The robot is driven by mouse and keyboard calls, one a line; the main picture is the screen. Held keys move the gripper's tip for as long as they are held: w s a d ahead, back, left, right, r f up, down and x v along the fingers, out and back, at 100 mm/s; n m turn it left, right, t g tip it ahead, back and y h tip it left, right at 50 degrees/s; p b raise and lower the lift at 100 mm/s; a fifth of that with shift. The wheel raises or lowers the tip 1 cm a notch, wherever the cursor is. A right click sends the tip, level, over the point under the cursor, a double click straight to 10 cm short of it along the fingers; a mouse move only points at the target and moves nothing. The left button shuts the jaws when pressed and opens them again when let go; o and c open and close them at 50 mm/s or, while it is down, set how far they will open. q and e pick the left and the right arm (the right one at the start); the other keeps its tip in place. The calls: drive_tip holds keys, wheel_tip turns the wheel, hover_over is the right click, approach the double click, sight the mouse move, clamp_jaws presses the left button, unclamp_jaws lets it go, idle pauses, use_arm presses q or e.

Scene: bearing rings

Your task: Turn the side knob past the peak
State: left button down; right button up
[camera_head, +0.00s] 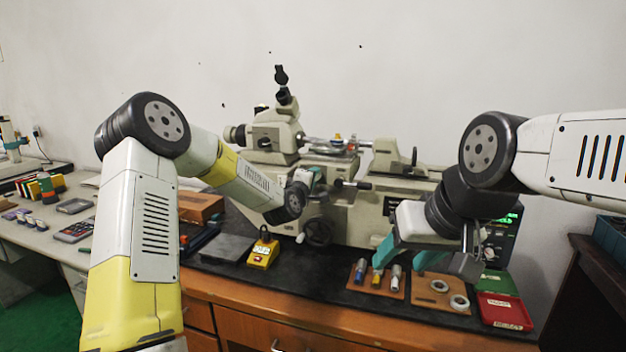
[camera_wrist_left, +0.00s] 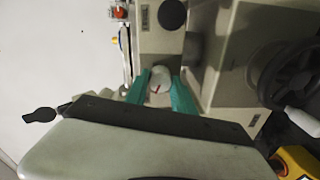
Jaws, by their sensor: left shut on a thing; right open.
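In the head view my left gripper (camera_head: 312,180) is at the machine's front, and my arm hides most of the knob there. My right gripper (camera_head: 408,260) is open and empty, pointing down above the bench, in front of the machine's right part.
A black handwheel (camera_head: 318,232) sits below my left gripper. A yellow box (camera_head: 263,254) stands on the black mat. Below my right gripper are a wooden board (camera_head: 425,296) with two rings and a board with several small cylinders (camera_head: 377,278). Green (camera_head: 496,282) and red (camera_head: 503,312) trays lie right.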

use_arm(q)
drive_tip(key=n, duration=0.4)
drive_tip(key=shift+f+n, duration=0.1)
drive_tip(key=shift+n, duration=0.3)
idle(0.4)
drive_tip(key=c, duration=1.1)
unclamp_jaws()
drive_tip(key=shift+o, duration=0.2)
drive_tip(key=v, duration=0.7)
drive_tip(key=shift+s+a, duration=0.2)
drive_tip(key=shift+s, duration=0.15)
